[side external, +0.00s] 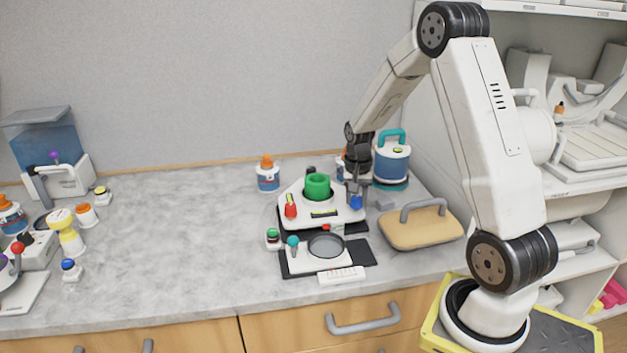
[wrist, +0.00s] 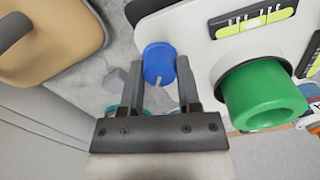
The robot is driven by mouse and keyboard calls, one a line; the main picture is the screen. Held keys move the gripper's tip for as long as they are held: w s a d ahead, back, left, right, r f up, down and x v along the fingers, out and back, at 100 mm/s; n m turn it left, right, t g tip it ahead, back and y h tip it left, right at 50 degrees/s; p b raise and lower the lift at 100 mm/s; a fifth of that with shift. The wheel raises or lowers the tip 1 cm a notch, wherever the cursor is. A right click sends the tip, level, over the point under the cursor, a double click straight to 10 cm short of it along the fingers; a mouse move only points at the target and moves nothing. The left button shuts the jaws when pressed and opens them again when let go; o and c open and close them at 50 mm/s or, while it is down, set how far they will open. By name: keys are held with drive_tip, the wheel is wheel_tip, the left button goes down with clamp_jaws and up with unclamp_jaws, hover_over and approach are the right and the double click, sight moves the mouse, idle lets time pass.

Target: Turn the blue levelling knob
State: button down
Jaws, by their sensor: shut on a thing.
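The blue levelling knob (side external: 356,202) sits at the right front corner of a white device (side external: 335,217) with a green cup-like part (side external: 317,187) on top. In the wrist view the round blue knob (wrist: 159,62) has a pale mark on its face. My gripper (wrist: 160,75) points at the knob, with one finger on each side of it, shut on it. In the side view my gripper (side external: 355,188) comes down from above onto that corner. The wrist view also shows the green part (wrist: 262,98) to the right and a yellow-green bubble level (wrist: 255,20) above it.
A red knob (side external: 290,207) is on the device's left. A white unit with a round grey plate (side external: 326,245) stands in front. A tan board with a grey handle (side external: 420,225) lies to the right, and a blue canister (side external: 393,163) stands behind.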

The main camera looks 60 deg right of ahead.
sight(356, 197)
drive_tip(key=shift+s+m, duration=0.1)
drive_tip(key=shift+m, duration=0.3)
drive_tip(key=shift+c, duration=1.5)
unclamp_jaws()
drive_tip(key=shift+r, duration=3.9)
drive_tip(key=s+a+f+n+t, duration=0.1)
drive_tip(key=s+a+n, duration=0.2)
drive_tip(key=a, duration=0.9)
drive_tip(key=s+a+f+n+t, duration=0.2)
drive_tip(key=s+a+n, duration=0.1)
drive_tip(key=a+n, duration=0.7)
drive_tip(key=shift+s+a, duration=0.25)
drive_tip(key=shift+a, duration=0.65)
